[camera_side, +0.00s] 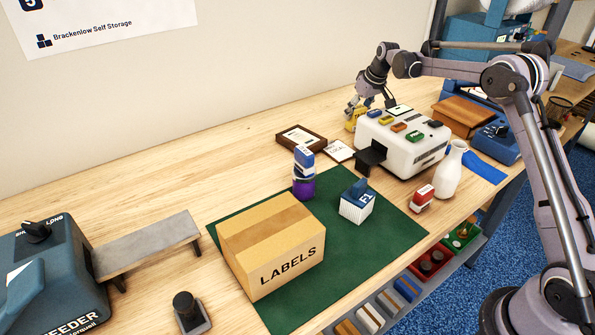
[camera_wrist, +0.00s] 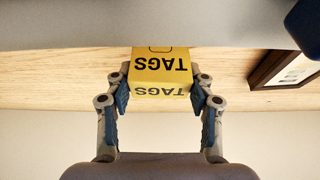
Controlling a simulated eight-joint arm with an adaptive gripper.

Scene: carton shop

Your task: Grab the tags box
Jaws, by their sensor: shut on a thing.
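The tags box (camera_wrist: 160,68) is yellow with dark "TAGS" lettering, upside down in the wrist view. My gripper (camera_wrist: 160,98) is shut on it, with one blue-padded finger against each side. In the side view the yellow box (camera_side: 351,124) shows small behind the white machine, with my gripper (camera_side: 357,108) at it. Part of the box is hidden there. I cannot tell whether it touches the table.
A white machine (camera_side: 405,150) with coloured buttons stands right in front of my gripper. A framed card (camera_side: 301,138) lies to the left. The labels carton (camera_side: 270,245), a small white-and-blue box (camera_side: 356,207) and stamps stand on the green mat (camera_side: 375,258). A white vase (camera_side: 449,172) stands right.

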